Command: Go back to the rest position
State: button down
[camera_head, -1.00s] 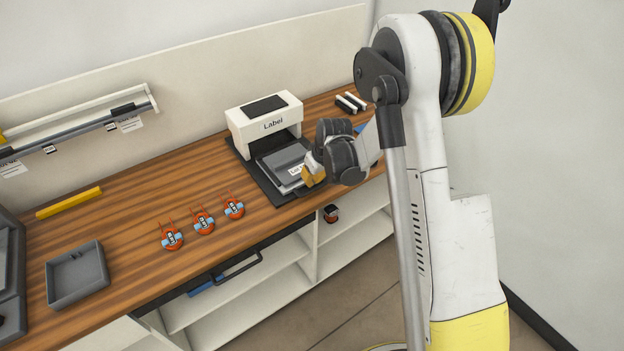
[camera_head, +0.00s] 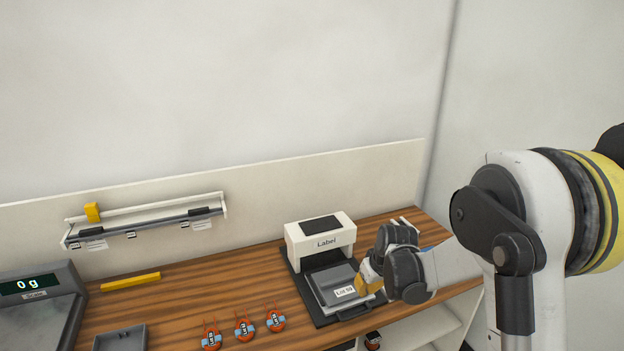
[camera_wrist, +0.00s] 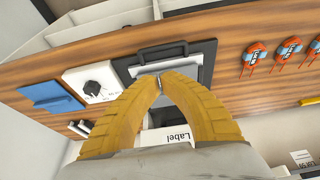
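My gripper (camera_head: 368,277) is at the label printer's front right in the head view. The white label printer (camera_head: 321,240) stands on a dark base with a grey tray in front. A white label (camera_head: 344,292) lies on that tray in the head view. My arm fills the right side of the head view.
Several orange wire coils (camera_head: 244,328) lie on the wooden bench (camera_head: 185,292). A scale (camera_head: 38,300) reading 0 g stands at left beside a grey tray (camera_head: 119,338). A yellow bar (camera_head: 131,282) lies near the wall. A rail with tags (camera_head: 145,224) hangs above. A blue piece (camera_wrist: 53,96) lies near the printer.

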jog(key=s+a+f+v, duration=0.1)
jog(key=s+v, duration=0.1)
jog(key=v, duration=1)
jog(key=s+r+m+t, duration=0.1)
jog(key=s+r, duration=0.2)
jog(key=s, duration=0.4)
jog(key=s+r+m+t, duration=0.1)
jog(key=s+r, duration=0.2)
jog(key=s, duration=0.4)
jog(key=s+r+m+t+h, duration=0.1)
jog(key=s+r, duration=0.1)
jog(key=s, duration=0.5)
jog(key=shift+s+a+r, duration=0.2)
jog(key=shift+s+r, duration=0.2)
jog(key=shift+a, duration=0.1)
